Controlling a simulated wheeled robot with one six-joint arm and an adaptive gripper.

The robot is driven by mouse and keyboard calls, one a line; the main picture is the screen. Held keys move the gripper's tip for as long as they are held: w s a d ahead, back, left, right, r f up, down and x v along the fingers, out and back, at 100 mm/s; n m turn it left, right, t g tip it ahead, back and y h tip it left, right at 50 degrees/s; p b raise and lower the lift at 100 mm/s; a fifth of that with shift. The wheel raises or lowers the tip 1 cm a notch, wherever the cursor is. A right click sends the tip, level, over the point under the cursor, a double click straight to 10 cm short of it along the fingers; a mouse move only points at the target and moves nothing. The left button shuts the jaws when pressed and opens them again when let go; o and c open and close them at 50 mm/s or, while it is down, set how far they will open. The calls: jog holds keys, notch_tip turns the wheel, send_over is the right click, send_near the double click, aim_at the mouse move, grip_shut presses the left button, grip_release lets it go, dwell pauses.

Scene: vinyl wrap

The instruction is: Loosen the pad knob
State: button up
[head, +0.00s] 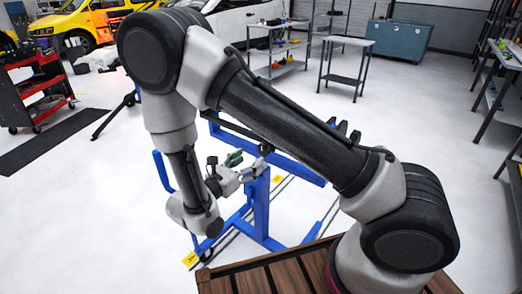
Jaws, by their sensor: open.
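The blue stand (262,205) is on the floor in front of me, with an upright post and a crossbar. A small dark round part (265,149) shows at the top of the post; it may be the pad knob, but it is too small to be sure. My gripper (249,164) points right towards the post top, with its green-tipped fingers apart and nothing seen between them. The fingers are close to the dark part in the picture; I cannot tell whether they touch it. My arm hides part of the stand and its crossbar.
A red tool cart (38,92) stands at the left near a black floor mat (58,137). A yellow car (85,25) is behind it. Grey tables (345,62) and a teal cabinet (400,40) are at the back. Shelving lines the right side. White floor is clear around the stand.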

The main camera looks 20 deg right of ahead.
jog(key=x, duration=0.7)
jog(key=shift+w+d, duration=0.15)
jog(key=shift+d, duration=0.1)
jog(key=shift+c, duration=0.3)
jog(key=c, duration=1)
